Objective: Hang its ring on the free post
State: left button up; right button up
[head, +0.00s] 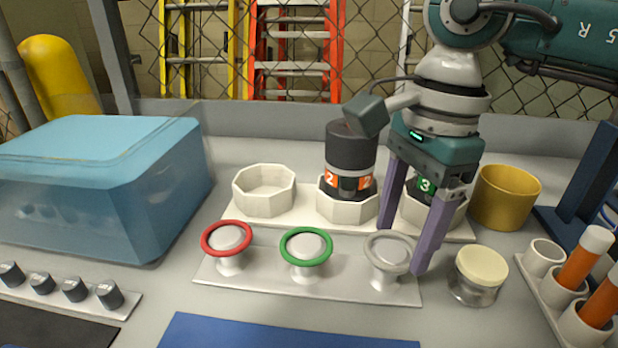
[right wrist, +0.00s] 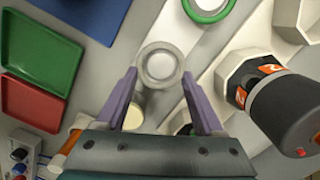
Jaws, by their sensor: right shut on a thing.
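A grey ring (head: 370,238) shows around the pale knob of the rightmost post (head: 384,279). It also shows in the right wrist view (right wrist: 160,84). My right gripper (head: 403,248) has its two purple fingers on either side of this ring and holds it. In the right wrist view the fingertips (right wrist: 160,72) are at opposite sides of the ring. I cannot tell whether the ring rests on the post or hangs slightly above it. A red ring (head: 204,242) is around the left post and a green ring (head: 284,253) is around the middle post. My left gripper is not in view.
Behind the posts, the left octagonal cup (head: 263,207) is empty. A dark canister marked 2 (head: 350,148) stands in the middle cup; one marked 3 is partly hidden in the right cup. A cream-lidded jar (head: 481,267) stands close right. A blue tank (head: 100,190) fills the left.

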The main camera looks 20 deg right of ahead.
jog(key=shift+f, duration=0.15)
jog(key=o, duration=1.3)
notch_tip(320, 180, up, 10)
jog(key=shift+d, duration=0.4)
